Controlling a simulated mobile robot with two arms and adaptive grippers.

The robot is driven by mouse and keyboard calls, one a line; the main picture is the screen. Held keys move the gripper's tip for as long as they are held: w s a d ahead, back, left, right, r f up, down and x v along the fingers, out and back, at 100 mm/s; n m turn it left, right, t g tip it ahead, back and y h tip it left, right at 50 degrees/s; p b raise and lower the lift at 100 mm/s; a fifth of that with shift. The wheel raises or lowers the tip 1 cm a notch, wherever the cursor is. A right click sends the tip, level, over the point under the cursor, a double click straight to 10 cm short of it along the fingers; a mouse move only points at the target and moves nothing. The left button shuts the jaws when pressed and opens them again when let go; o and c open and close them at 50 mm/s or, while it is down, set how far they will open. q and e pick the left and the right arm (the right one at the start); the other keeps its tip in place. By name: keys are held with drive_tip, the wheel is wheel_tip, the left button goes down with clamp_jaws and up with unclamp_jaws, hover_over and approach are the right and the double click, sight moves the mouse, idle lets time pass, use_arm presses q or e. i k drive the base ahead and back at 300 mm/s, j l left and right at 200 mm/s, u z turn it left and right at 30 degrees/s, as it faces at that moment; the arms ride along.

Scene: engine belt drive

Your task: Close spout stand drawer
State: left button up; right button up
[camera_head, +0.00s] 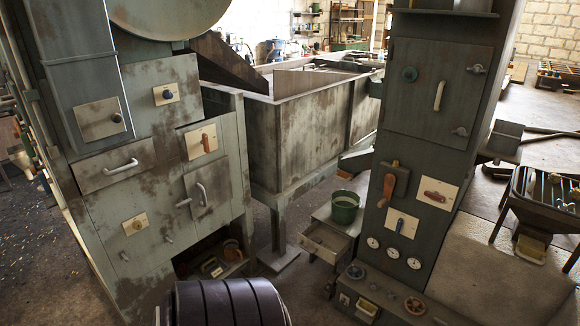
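A small low stand (351,226) stands below a spout (356,158) between the tall machine cabinets. A green bucket (344,208) sits on top of it. The stand's drawer (324,242) is pulled out toward the front left. Its open top shows, and a small knob is on its front. Neither of my grippers is in view.
A grey-green cabinet (140,190) with handles and knobs rises at the left. A tall panel column (430,120) stands close to the drawer's right. A large metal trough (312,120) is behind. Some bare floor lies in front of the drawer.

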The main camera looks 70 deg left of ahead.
sight(335, 245)
drive_tip(key=u, duration=2.05)
drive_tip(key=i+j+z, duration=0.5)
drive_tip(key=i, duration=0.15)
drive_tip(key=i+j+z, duration=0.5)
drive_tip(key=j, duration=0.25)
